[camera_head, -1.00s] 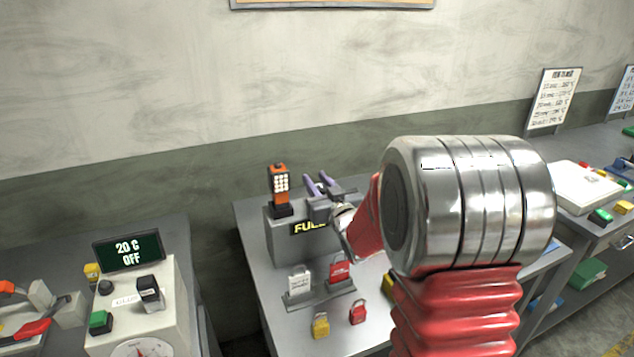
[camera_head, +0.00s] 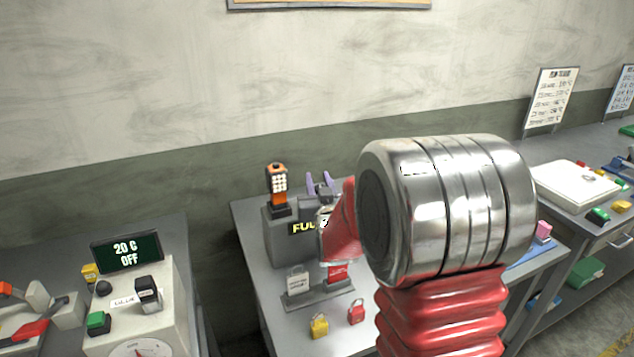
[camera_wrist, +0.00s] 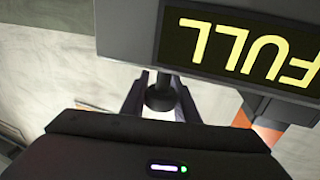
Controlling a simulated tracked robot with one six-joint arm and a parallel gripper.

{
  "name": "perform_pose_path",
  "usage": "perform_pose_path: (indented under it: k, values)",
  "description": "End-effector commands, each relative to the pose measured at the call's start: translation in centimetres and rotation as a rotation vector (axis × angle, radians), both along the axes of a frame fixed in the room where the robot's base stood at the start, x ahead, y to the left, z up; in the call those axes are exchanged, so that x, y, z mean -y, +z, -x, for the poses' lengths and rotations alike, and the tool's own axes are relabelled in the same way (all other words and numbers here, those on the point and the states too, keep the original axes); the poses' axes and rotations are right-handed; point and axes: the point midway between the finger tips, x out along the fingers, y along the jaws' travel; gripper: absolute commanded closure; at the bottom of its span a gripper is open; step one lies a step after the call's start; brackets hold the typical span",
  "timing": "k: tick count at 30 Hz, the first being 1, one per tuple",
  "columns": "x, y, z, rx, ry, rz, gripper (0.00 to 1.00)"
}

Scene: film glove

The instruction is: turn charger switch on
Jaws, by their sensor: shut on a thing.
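The charger is a grey box (camera_head: 284,241) on the middle bench, with a yellow "FULL" display (camera_head: 302,227). An orange handset (camera_head: 277,182) stands upright in its cradle at the left of the box. My gripper (camera_head: 319,183) is at the right end of the charger in the head view, and my arm covers part of that end. In the wrist view the display (camera_wrist: 243,47) appears upside down. There a dark round switch knob (camera_wrist: 160,95) sits between the two fingers of my gripper (camera_wrist: 159,103), which is shut on it. The knob's setting cannot be read.
A tag stand (camera_head: 318,292) and yellow (camera_head: 319,326) and red (camera_head: 356,312) padlocks are in front of the charger. A white machine (camera_head: 140,322) with a "20 C OFF" screen (camera_head: 127,252) stands left. The wall is behind.

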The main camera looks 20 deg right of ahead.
Motion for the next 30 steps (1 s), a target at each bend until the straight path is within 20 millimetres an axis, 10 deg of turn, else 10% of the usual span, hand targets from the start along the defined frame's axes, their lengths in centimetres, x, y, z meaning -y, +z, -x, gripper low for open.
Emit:
perform_pose_path:
  k: [26, 27, 30]
  values:
    - [0.68, 0.3, 0.17, 0.004, -0.161, 0.001, 0.95]
    - [0.68, 0.29, 0.18, 0.004, -0.161, 0.001, 0.7]
    - [0.65, 0.21, 0.2, 0.003, -0.16, 0.001, 0.62]
